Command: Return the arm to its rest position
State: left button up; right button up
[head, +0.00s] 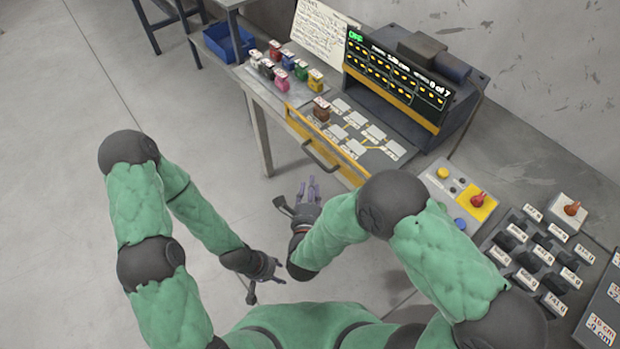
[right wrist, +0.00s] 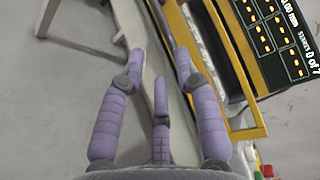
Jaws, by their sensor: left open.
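My left arm comes in from the left with its green padded sleeve bent down. My left gripper (head: 268,278) is low in front of my body, over the bare floor. Its dark fingers are apart and it holds nothing. My right arm bends in from the right. My right gripper (head: 309,190) is in front of the table's drawer side, apart from the handle in the head view. In the right wrist view its purple fingers (right wrist: 160,75) are spread with nothing between them. Where either arm's rest position lies is not marked in the frames.
The table (head: 262,97) holds several small coloured blocks (head: 283,80), a card panel (head: 375,140) and a display console (head: 400,75). A drawer handle (head: 320,158) sticks out near my right gripper. A control box (head: 458,192) and dark racks (head: 540,255) stand right. The floor left is clear.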

jog(key=s+d+f+n+g+y, duration=0.2)
jog(key=d+f+n+g+y, duration=0.15)
jog(key=f+n+g, duration=0.8)
jog(key=s+d+f+n+g+y, duration=0.1)
jog(key=s+d+f+n+g, duration=0.1)
jog(key=s+f, duration=0.3)
jog(key=s+d+f+n+g+y, duration=0.1)
jog(key=s+f+n, duration=0.4)
jog(key=s, duration=0.5)
jog(key=shift+s+d+g, duration=0.35)
jog(key=shift+d+g, duration=0.3)
jog(key=shift+d, duration=0.05)
